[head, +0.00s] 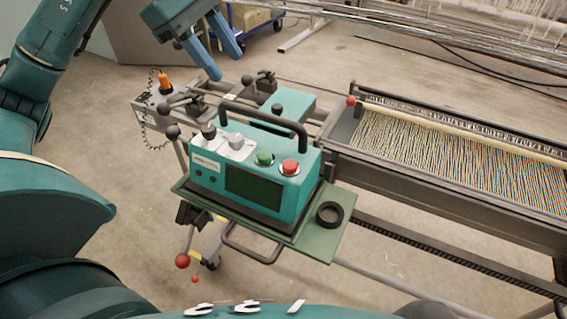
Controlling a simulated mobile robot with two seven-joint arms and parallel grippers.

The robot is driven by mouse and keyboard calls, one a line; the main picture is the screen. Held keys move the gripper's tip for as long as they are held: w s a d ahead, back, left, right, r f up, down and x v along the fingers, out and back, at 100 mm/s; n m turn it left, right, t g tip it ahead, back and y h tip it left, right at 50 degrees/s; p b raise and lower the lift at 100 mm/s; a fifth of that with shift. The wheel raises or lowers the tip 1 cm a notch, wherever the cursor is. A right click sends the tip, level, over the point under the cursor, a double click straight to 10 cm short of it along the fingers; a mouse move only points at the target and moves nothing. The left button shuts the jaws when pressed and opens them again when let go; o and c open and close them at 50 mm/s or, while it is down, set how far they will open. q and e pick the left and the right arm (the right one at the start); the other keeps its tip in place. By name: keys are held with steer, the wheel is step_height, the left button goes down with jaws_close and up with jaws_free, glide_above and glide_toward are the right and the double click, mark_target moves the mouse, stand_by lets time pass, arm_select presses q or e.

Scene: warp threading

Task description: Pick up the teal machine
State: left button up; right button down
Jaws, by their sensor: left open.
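The teal machine (245,182) is a box with a dark handle (262,122) arching over its top, a dark screen, a green button and a red button. It stands on a green tray (317,232) in the middle of the head view. My left gripper (228,65), with blue fingers, is open and empty. It shows above and behind the machine, apart from the handle. My right gripper is not in view.
A dark ring (330,214) lies on the tray, right of the machine. A frame with many pale warp threads (450,150) extends to the right. Levers with dark knobs (190,103) stand behind the machine.

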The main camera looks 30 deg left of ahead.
mark_target(261, 114)
arm_select(q)
steer(key=x, duration=0.7)
steer(key=shift+a+f+b, duration=0.1)
steer(key=shift+f+b, duration=0.2)
steer(key=shift+f, duration=0.1)
steer(key=shift+y, duration=0.3)
steer(key=shift+w+x, duration=0.15)
steer(key=shift+x, duration=1.3)
steer(key=shift+w+x, duration=0.15)
steer(key=shift+x, duration=1.3)
steer(key=shift+a+r, duration=0.1)
steer(key=shift+c, duration=0.4)
jaws_close()
steer(key=shift+r, duration=0.15)
